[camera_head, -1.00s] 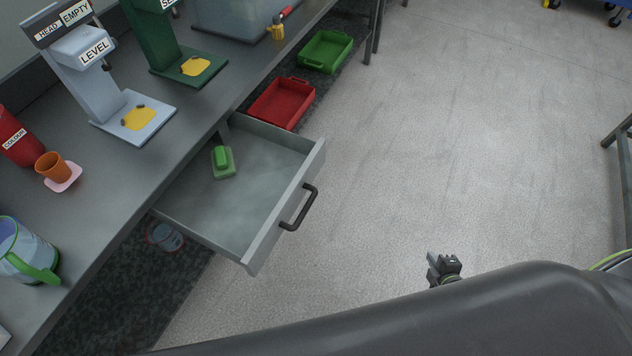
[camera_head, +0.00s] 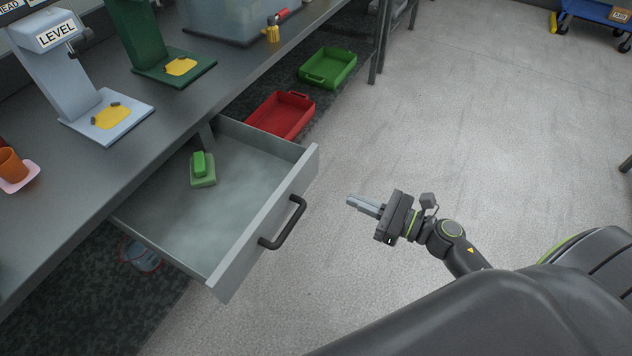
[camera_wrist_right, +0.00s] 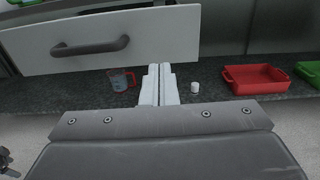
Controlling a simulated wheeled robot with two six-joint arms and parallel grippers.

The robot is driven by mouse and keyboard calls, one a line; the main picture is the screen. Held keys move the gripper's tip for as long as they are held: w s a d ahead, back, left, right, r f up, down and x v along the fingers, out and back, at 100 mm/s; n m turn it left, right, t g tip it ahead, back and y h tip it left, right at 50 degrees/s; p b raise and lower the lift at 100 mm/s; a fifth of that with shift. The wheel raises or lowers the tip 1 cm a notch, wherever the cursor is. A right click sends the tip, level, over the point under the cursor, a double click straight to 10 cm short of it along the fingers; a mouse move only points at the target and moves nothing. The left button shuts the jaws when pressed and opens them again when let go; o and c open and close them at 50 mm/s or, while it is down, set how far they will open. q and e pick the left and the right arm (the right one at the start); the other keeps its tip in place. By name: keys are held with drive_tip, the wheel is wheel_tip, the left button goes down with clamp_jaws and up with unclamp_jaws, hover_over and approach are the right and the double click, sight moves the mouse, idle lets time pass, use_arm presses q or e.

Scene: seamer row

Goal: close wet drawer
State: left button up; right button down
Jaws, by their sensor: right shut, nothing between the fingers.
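The wet drawer (camera_head: 268,225) is grey and stands pulled out from under the bench, with a dark bar handle (camera_head: 284,222) on its front. A green block on a paler green pad (camera_head: 202,170) lies inside it. My right gripper (camera_head: 352,199) is shut and empty, in the air to the right of the drawer front and apart from the handle. In the right wrist view the closed fingers (camera_wrist_right: 158,84) point toward the bench, with the drawer front (camera_wrist_right: 150,35) and its handle (camera_wrist_right: 90,47) at the upper left.
A red tray (camera_head: 281,115) and a green tray (camera_head: 328,67) lie under the bench beyond the drawer. A clear jug (camera_wrist_right: 122,80) and a small white item (camera_wrist_right: 195,87) sit low under it. The bench top (camera_head: 95,165) carries two stands. The floor (camera_head: 450,130) at right is open.

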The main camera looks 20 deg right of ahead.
sight(305, 179)
drive_tip(key=p+x, duration=0.2)
drive_tip(key=x, duration=0.7)
drive_tip(key=shift+w+a+r, duration=0.1)
drive_tip(key=shift+w+a, duration=0.15)
drive_tip(key=shift+w, duration=0.05)
use_arm(q)
drive_tip(key=shift+s+d+r, duration=0.15)
drive_tip(key=shift+s+r, duration=0.55)
drive_tip(key=shift+s, duration=0.05)
use_arm(e)
drive_tip(key=shift+w+a, duration=0.3)
drive_tip(key=shift+w, duration=0.05)
